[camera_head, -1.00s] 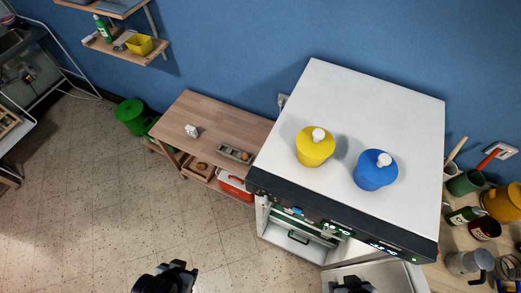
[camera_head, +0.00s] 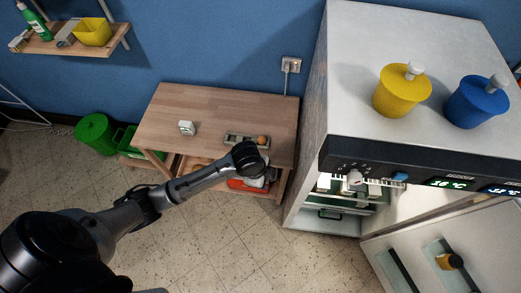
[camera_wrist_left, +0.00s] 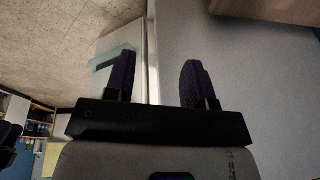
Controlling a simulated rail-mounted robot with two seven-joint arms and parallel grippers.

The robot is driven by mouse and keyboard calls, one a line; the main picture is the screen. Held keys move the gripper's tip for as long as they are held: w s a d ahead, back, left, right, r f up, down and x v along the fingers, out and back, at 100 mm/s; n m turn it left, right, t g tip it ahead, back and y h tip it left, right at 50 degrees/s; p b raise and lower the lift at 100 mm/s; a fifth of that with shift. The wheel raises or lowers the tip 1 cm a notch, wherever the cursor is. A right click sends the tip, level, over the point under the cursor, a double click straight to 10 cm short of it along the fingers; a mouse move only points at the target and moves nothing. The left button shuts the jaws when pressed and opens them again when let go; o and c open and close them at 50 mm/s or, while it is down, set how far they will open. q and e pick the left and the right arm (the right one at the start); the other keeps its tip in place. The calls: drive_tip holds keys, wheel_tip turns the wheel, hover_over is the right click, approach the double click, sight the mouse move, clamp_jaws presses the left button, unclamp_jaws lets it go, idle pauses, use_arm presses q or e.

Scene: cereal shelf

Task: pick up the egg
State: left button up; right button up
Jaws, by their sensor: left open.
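A small orange-brown rounded thing, which looks like the egg (camera_head: 262,140), sits at the right end of a narrow grey tray (camera_head: 232,139) on the wooden table. My left arm reaches in from the left, and its wrist is just in front of that tray in the head view. Its fingers are mostly hidden there. In the left wrist view my left gripper (camera_wrist_left: 158,75) is open, with nothing between its two fingers. The egg cannot be made out in that view. A dark purple shape at its left edge may be my right gripper.
The wooden table (camera_head: 190,105) carries a small white device (camera_head: 187,128). A white fridge (camera_head: 350,60) stands to the right, its door (camera_head: 430,250) open, with a yellow pot (camera_head: 402,92) and a blue pot (camera_head: 476,103) on top. A green bin (camera_head: 95,135) stands left.

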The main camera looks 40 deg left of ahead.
use_arm(q)
drive_tip(key=w+a+f+m+b, duration=0.2)
drive_tip(key=w+a+f+b, duration=0.2)
drive_tip(key=w+f+b, duration=0.25)
drive_tip(key=m+b, duration=0.3)
drive_tip(key=b, duration=1)
approach(261, 137)
drive_tip(key=shift+g+y, duration=0.3)
drive_tip(key=shift+y, duration=0.1)
drive_tip(key=f, duration=0.2)
drive_tip(key=w+d+f+b, duration=0.1)
drive_tip(key=f, duration=0.2)
drive_tip(key=shift+w+d+f, duration=0.2)
drive_tip(key=shift+d+f, duration=0.1)
drive_tip(key=shift+f, duration=0.1)
drive_tip(key=shift+f+b, duration=0.55)
drive_tip(key=shift+f, duration=0.05)
wheel_tip(261, 137, down, 3)
drive_tip(key=shift+w+f+b, duration=0.1)
drive_tip(key=shift+w+b, duration=0.1)
drive_tip(key=shift+b, duration=0.55)
drive_tip(key=shift+d+f, duration=0.1)
drive_tip(key=shift+f, duration=0.4)
drive_tip(key=shift+w+r, duration=0.1)
drive_tip(key=shift+c, duration=0.7)
drive_tip(key=c, duration=0.4)
use_arm(e)
wheel_tip(261, 137, down, 26)
drive_tip(key=shift+s+d, duration=0.15)
drive_tip(key=shift+d, duration=0.05)
